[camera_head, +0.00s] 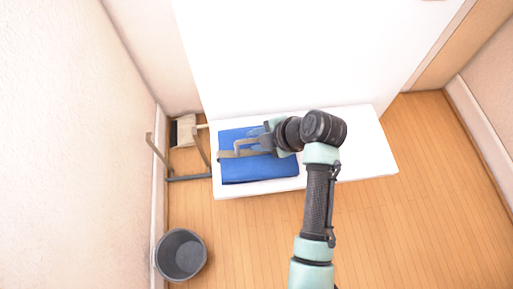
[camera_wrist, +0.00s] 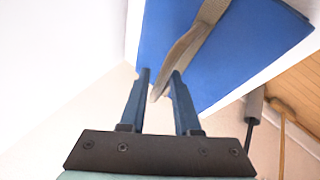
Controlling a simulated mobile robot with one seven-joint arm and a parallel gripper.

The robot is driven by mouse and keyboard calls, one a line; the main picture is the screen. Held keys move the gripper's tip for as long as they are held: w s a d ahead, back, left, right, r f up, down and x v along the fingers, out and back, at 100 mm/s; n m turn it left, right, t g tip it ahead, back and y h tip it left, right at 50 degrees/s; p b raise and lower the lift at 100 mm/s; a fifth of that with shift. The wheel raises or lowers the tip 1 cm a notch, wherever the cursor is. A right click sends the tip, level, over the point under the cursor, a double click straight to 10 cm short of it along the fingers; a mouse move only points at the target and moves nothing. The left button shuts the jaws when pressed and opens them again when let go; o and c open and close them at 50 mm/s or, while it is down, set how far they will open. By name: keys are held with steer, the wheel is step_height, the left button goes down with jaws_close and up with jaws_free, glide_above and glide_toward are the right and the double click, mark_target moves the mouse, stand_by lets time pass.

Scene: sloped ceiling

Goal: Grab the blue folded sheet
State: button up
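The blue folded sheet (camera_head: 262,174) lies flat on the left part of a white bench (camera_head: 350,150). A beige strap (camera_head: 228,154) runs across its top. My gripper (camera_head: 255,141) is over the sheet's middle in the head view, and its body hides part of the sheet. In the wrist view, my gripper (camera_wrist: 161,72) has its two fingers apart, with the sheet (camera_wrist: 240,40) ahead and to the right. The strap (camera_wrist: 205,22) reaches in between the fingers, with a gap visible beside it. I cannot tell whether a fingertip touches the sheet.
A dark grey bin (camera_head: 180,255) stands on the wooden floor at lower left. A small object with a pale top (camera_head: 185,131) and thin grey bars (camera_head: 188,178) stand left of the bench. A white wall panel rises behind it. Floor to the right is clear.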

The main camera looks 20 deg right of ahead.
jaws_close()
stand_by(1.4)
